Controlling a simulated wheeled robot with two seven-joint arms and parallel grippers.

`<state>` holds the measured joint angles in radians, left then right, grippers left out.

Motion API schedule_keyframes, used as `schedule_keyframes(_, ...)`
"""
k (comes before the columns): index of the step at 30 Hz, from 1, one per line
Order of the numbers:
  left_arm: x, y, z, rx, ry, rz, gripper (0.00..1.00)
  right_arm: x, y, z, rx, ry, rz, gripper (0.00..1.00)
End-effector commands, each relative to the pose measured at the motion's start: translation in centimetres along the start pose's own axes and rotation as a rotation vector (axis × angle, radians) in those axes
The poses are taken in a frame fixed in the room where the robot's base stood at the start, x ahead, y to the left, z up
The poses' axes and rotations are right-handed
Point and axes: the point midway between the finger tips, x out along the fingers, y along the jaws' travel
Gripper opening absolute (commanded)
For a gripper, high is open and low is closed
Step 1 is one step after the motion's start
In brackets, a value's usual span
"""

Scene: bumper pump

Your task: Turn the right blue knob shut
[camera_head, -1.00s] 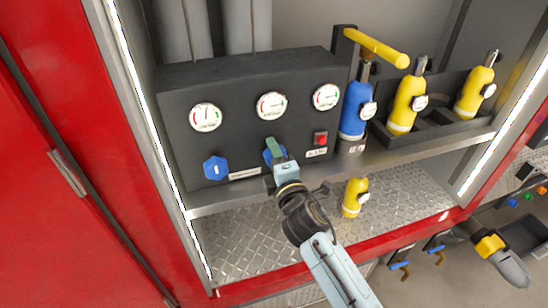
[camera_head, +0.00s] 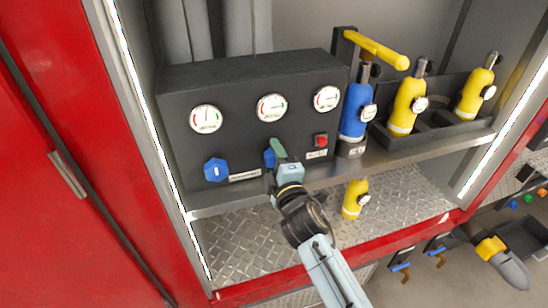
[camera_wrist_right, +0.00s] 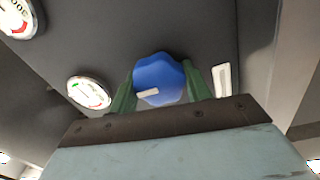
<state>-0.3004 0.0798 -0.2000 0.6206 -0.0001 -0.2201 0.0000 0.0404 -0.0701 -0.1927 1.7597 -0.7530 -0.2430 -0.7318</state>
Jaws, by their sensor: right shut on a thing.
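The right blue knob (camera_head: 269,158) sits on the dark panel below the middle gauge, mostly hidden behind my right gripper (camera_head: 277,150) in the head view. In the right wrist view the blue knob (camera_wrist_right: 159,80) is between the two green fingers of my right gripper (camera_wrist_right: 160,88). The gripper is shut on it, a finger on each side. A white mark on the knob's face lies nearly level, slightly tilted, in that view. The left blue knob (camera_head: 216,169) is free, with its white mark nearly upright. My left gripper is not in view.
The dark panel (camera_head: 240,85) has three round gauges and a red button (camera_head: 321,140). A blue bottle (camera_head: 355,112) stands right of it, with a yellow bottle (camera_head: 405,105) beyond. Another yellow bottle (camera_head: 354,200) stands on the metal floor below, near my right arm.

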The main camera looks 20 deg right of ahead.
Motion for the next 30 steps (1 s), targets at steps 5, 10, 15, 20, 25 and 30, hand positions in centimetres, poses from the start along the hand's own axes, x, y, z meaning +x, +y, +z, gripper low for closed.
schedule_keyframes(5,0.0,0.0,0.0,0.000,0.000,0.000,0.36,0.0,0.0,0.0,0.003,0.000,0.000,0.68)
schedule_keyframes(10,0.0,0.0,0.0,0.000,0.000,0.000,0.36,0.0,0.0,0.0,0.002,0.000,0.000,0.70)
schedule_keyframes(15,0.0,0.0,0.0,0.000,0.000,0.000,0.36,-0.2,0.0,0.0,0.001,0.000,0.000,0.70)
schedule_keyframes(20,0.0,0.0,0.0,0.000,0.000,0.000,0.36,-1.9,-0.1,0.0,0.001,0.000,-0.002,0.70)
schedule_keyframes(25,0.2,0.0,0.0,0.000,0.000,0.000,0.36,-5.5,-0.2,0.0,0.003,0.000,-0.004,0.70)
schedule_keyframes(30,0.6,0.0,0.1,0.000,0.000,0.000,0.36,-9.1,-0.2,0.0,0.003,-0.001,-0.003,0.70)
